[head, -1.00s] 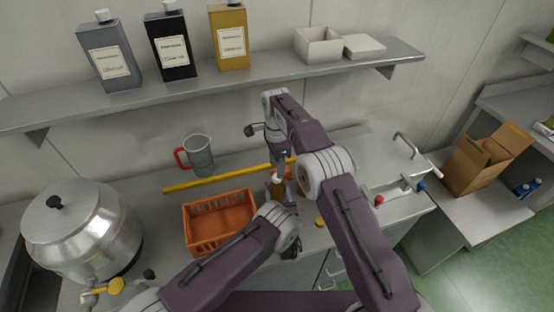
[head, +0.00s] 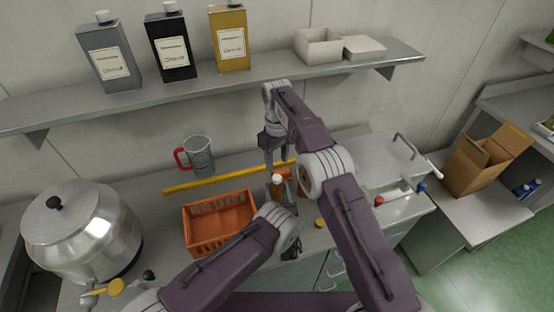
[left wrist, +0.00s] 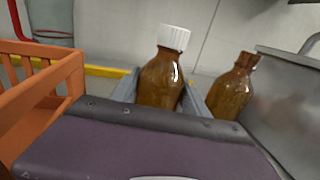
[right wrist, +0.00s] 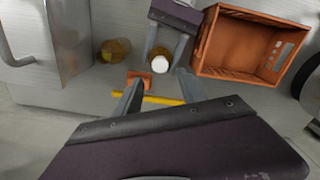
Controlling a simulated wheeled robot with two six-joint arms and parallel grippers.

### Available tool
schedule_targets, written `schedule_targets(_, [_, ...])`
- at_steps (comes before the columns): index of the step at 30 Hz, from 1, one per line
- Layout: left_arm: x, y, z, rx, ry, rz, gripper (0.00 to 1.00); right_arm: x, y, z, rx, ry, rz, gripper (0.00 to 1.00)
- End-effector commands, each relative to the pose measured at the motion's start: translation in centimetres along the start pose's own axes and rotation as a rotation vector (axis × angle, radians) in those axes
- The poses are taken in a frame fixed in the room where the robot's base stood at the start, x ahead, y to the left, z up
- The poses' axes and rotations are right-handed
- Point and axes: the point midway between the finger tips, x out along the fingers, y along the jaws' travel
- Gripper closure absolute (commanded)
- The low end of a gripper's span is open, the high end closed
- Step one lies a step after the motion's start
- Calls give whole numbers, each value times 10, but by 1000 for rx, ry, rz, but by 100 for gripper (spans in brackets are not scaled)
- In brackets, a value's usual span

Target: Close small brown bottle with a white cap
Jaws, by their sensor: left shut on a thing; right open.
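The small brown bottle (left wrist: 160,82) stands upright between the fingers of my left gripper (left wrist: 160,92), which is shut on it. The white cap (left wrist: 174,38) sits on the bottle's neck and looks level. In the head view the bottle (head: 277,190) shows near the middle of the counter, partly hidden by my left arm. My right gripper (head: 276,158) is open and points down above the cap, apart from it. In the right wrist view the cap (right wrist: 160,64) shows beyond my open right fingertips (right wrist: 159,85).
A second brown bottle without a cap (left wrist: 232,90) stands beside the held one. An orange crate (head: 218,196) is on the left, with a measuring jug (head: 202,157) behind. A yellow bar (head: 215,178) lies along the back. A shelf (head: 200,90) hangs above.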

Motion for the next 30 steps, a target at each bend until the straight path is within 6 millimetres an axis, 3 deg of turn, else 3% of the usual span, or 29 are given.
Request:
schedule_targets(5, [0, 0, 0, -1, -1, 0, 100, 6, 0, 0, 1, -1, 0, 53])
schedule_targets(18, [0, 0, 1, -1, -1, 0, 100, 72, 0, 0, 2, -2, -1, 53])
schedule_targets(30, [0, 0, 0, -1, -1, 0, 100, 80, 0, 0, 2, 0, 0, 53])
